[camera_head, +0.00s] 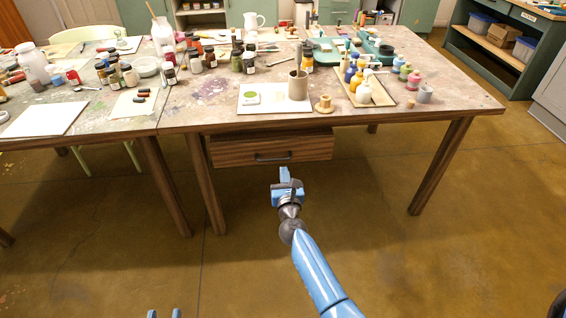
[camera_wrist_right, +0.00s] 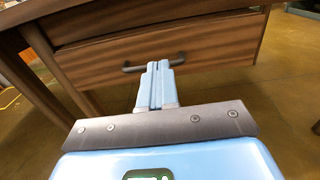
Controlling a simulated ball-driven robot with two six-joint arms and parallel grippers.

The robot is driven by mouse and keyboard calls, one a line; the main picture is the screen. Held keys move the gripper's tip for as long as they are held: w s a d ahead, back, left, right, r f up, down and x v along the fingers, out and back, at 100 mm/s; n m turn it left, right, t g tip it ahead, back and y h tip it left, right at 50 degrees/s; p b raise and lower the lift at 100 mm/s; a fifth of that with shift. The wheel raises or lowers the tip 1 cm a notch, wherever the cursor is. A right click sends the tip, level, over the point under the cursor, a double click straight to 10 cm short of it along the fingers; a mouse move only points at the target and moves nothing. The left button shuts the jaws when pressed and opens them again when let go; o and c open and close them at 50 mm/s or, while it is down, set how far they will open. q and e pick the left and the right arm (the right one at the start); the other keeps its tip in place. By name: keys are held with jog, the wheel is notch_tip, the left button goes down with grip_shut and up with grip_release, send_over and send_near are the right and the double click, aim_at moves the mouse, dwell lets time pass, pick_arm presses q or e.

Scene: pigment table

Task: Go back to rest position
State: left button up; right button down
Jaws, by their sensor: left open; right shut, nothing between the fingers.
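My right gripper (camera_head: 287,178) is shut and empty. It is in front of the wooden drawer (camera_head: 230,151) under the table, just below the dark drawer handle (camera_head: 273,158) in the head view. In the right wrist view my shut blue fingers (camera_wrist_right: 157,80) overlap the middle of the handle (camera_wrist_right: 130,68); I cannot tell whether they touch it. My left gripper (camera_head: 164,313) shows only as two blue fingertips at the bottom edge of the head view, apart and with nothing seen between them. It is low, well away from the table.
The pigment table (camera_head: 215,113) is crowded with bottles, a brown cup (camera_head: 298,85) and a tray (camera_head: 388,101). Its legs (camera_head: 440,168) stand on both sides of the drawer. A second table (camera_head: 105,122) adjoins on the left. The floor (camera_head: 380,250) in front is clear.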

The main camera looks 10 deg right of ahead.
notch_tip(320, 180, up, 6)
jog(key=s+n+t, duration=0.2)
jog(key=s+n, duration=0.1)
jog(key=n, duration=0.6)
jog(key=s+d+n+g, duration=0.1)
jog(key=s+d+n, duration=0.4)
jog(key=s+n, duration=0.6)
jog(key=s+d+f+n, duration=0.1)
jog(key=s+d+n, duration=0.45)
jog(key=s, duration=0.95)
jog(key=s+d+n+g, duration=0.1)
jog(key=s+d+n, duration=0.2)
jog(key=s+n, duration=0.85)
notch_tip(320, 180, up, 20)
jog(key=s+m+p, duration=0.1)
jog(key=p, duration=1.9)
jog(key=shift+s+d+f+p, duration=0.25)
jog(key=shift+s+p, duration=0.05)
